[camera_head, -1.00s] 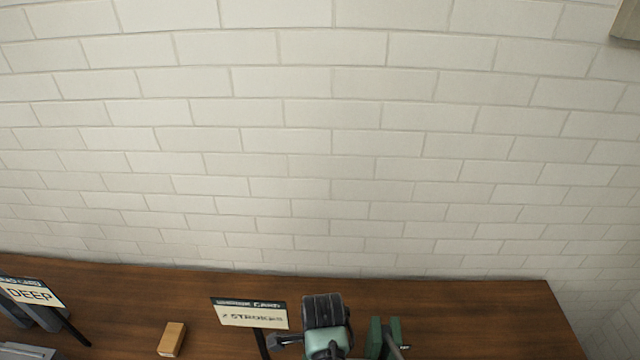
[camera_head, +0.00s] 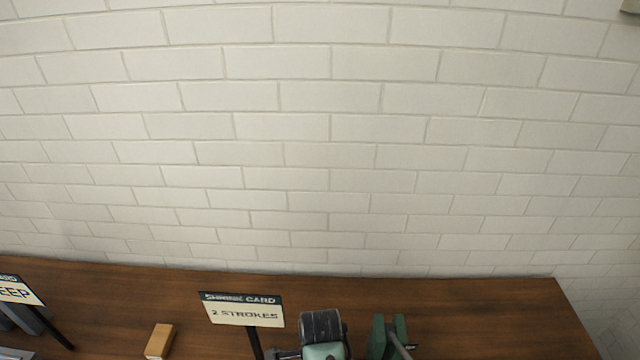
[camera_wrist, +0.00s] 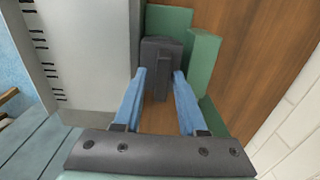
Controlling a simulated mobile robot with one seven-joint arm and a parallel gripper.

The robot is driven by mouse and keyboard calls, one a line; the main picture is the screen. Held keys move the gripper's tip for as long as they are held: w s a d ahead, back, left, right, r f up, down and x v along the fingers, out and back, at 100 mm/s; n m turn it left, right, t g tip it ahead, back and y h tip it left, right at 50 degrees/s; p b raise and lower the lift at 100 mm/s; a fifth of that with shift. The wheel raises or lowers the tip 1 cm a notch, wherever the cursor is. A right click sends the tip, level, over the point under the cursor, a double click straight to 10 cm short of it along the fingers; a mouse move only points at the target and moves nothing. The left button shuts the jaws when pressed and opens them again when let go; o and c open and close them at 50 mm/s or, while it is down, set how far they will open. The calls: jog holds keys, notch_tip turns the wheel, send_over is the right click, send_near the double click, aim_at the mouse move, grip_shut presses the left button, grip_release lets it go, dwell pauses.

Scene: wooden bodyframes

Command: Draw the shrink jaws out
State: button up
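In the wrist view, a dark grey block (camera_wrist: 162,62) with a raised tab, which looks like the shrink jaws, stands between green plates (camera_wrist: 203,62). My gripper (camera_wrist: 160,76) is open, its two blue fingers pointing toward the block. The fingertips overlap the block's left and right edges in this view; whether they touch it cannot be told. In the head view, a green tool body (camera_head: 377,338) with a grey bar stands at the bottom edge. The jaws cannot be made out there.
A shrink card (camera_head: 242,312) reading "2 STROKES" stands on the wooden bench (camera_head: 480,300). Another card (camera_head: 15,292), partly cut off, stands at the left. A small wooden block (camera_head: 160,340) lies between them. A large grey body with dark marks (camera_wrist: 85,60) is left of my fingers.

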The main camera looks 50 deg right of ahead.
grip_shut()
jog(key=shift+w+r, duration=0.1)
jog(key=shift+w, duration=0.05)
jog(key=shift+r+p, duration=0.75)
jog(key=shift+p, duration=0.15)
dwell(0.6)
jog(key=shift+d+r+p, duration=0.1)
jog(key=shift+r+p, duration=1.5)
jog(key=shift+p, duration=0.05)
